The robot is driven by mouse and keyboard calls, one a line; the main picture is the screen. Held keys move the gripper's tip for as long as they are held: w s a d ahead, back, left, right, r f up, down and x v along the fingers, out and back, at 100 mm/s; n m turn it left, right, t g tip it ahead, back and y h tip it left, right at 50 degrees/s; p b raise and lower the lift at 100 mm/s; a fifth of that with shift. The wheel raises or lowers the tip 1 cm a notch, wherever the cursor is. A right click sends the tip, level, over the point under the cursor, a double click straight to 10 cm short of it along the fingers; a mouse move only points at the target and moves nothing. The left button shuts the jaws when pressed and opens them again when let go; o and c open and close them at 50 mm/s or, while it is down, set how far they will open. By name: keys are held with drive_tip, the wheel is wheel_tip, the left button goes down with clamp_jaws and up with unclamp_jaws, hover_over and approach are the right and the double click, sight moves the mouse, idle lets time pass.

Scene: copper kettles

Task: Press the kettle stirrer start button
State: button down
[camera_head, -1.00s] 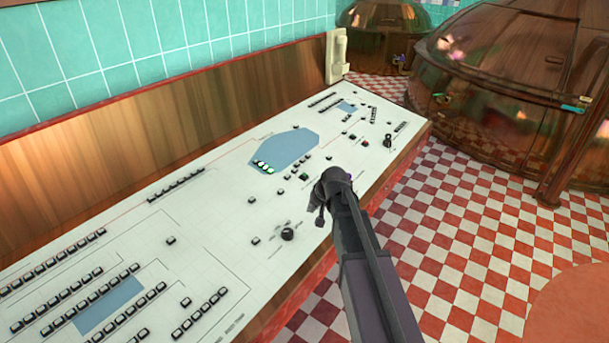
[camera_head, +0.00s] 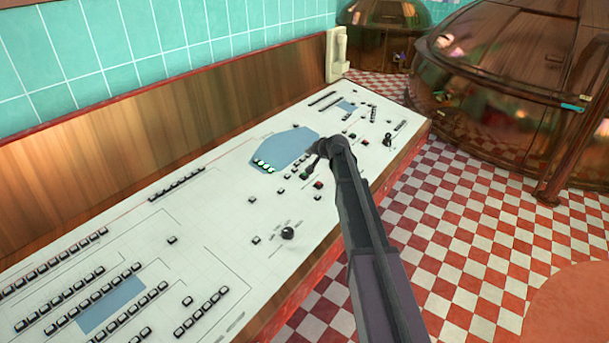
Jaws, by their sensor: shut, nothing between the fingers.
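A white control panel (camera_head: 215,220) slopes along the wooden back wall and carries many small buttons. My gripper (camera_head: 309,168) is shut and empty, reaching over the panel from the right and pointing down and left. Its tip is at a small green button (camera_head: 305,176); I cannot tell whether it touches it. A red button (camera_head: 318,185) sits just to the right of and below the green one. Another red button (camera_head: 365,143) lies farther up the panel. The labels are too small to read, so I cannot tell which button is the stirrer start.
A black knob (camera_head: 288,233) stands up from the panel below my gripper, and another (camera_head: 388,140) near its far end. Lit green buttons (camera_head: 264,167) sit by a blue shape. A cream telephone (camera_head: 337,55) and copper kettles (camera_head: 520,70) are beyond. Checkered floor (camera_head: 450,220) lies right.

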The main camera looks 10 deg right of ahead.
sight(306, 176)
drive_tip(key=shift+f, duration=0.15)
drive_tip(key=f+b, duration=0.2)
drive_tip(key=b, duration=0.1)
drive_tip(key=a+f+b, duration=0.1)
drive_tip(key=f+b, duration=0.1)
drive_tip(key=f, duration=0.1)
drive_tip(key=w+f+b, duration=0.1)
drive_tip(key=f+b, duration=0.2)
drive_tip(key=shift+w+a+f+b, duration=0.1)
drive_tip(key=shift+a+f+b, duration=0.05)
drive_tip(key=shift+b, duration=0.15)
idle(0.4)
drive_tip(key=shift+w+a+f+b, duration=0.1)
drive_tip(key=shift+f+b, duration=0.65)
drive_tip(key=shift+b, duration=0.05)
idle(2.3)
drive_tip(key=shift+r, duration=0.1)
idle(0.3)
drive_tip(key=shift+r+p, duration=0.65)
drive_tip(key=shift+p, duration=0.15)
drive_tip(key=shift+s+d+r+p, duration=0.15)
drive_tip(key=shift+r+p, duration=0.65)
drive_tip(key=shift+r, duration=0.05)
drive_tip(key=shift+s+d+r+p, duration=0.15)
drive_tip(key=shift+r+p, duration=0.65)
drive_tip(key=shift+p, duration=0.05)
drive_tip(key=shift+s+d+r+p, duration=0.15)
drive_tip(key=shift+r+p, duration=0.65)
drive_tip(key=shift+r, duration=0.05)
